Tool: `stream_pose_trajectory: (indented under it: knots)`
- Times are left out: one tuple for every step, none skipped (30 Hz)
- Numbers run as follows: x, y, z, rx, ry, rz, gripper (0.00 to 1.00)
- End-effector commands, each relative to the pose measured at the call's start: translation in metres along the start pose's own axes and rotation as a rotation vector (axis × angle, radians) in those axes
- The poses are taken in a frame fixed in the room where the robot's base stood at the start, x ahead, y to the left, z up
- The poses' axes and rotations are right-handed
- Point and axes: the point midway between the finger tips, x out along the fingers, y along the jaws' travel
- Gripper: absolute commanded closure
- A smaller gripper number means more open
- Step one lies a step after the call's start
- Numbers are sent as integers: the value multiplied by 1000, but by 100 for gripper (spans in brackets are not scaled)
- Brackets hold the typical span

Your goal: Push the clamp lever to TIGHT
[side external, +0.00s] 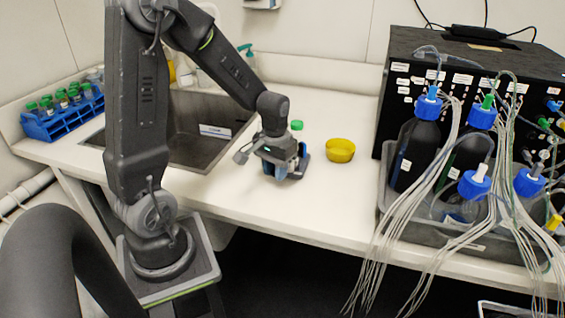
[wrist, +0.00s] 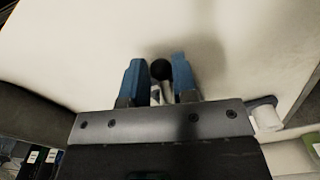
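In the wrist view a black ball knob (wrist: 161,69) on a pale rod, which looks like the clamp lever, shows between the two blue fingers of my gripper (wrist: 158,63). The fingers stand apart, with the knob in the gap. I cannot tell whether either finger touches it. In the side view my gripper (side external: 281,174) points down low over the white bench. A dark block (side external: 303,163) shows close at its right, partly hidden; it may be the clamp's base. No TIGHT marking is readable, and the lever's position cannot be told.
The sink (side external: 188,150) is at left, with a blue tube rack (side external: 62,118) beyond. Bottles in a grey tray (side external: 385,213) with hanging tubing stand at right.

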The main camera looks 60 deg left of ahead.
Motion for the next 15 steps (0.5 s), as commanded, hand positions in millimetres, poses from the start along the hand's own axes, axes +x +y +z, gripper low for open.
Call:
stream_pose_trajectory:
  knots:
    - [0, 3, 0, -35, 0, 0, 74]
    - [0, 4, 0, -58, 0, 0, 74]
    - [0, 6, 0, -85, 0, 0, 74]
    - [0, 7, 0, -100, 0, 0, 74]
    - [0, 8, 0, -113, 0, 0, 74]
    - [0, 8, 0, -123, 0, 0, 74]
    - [0, 8, 0, -128, -1, 0, 74]
    - [0, 8, 0, -130, -1, 0, 74]
    - [0, 8, 0, -130, 0, 0, 74]
    - [0, 8, 0, -130, 0, 0, 74]
    - [0, 8, 0, -129, 0, 0, 74]
    - [0, 8, 0, -129, 0, 0, 74]
    - [0, 8, 0, -129, 0, 0, 74]
    - [0, 8, 0, -130, 0, 0, 74]
    - [0, 9, -1, -137, 0, 0, 74]
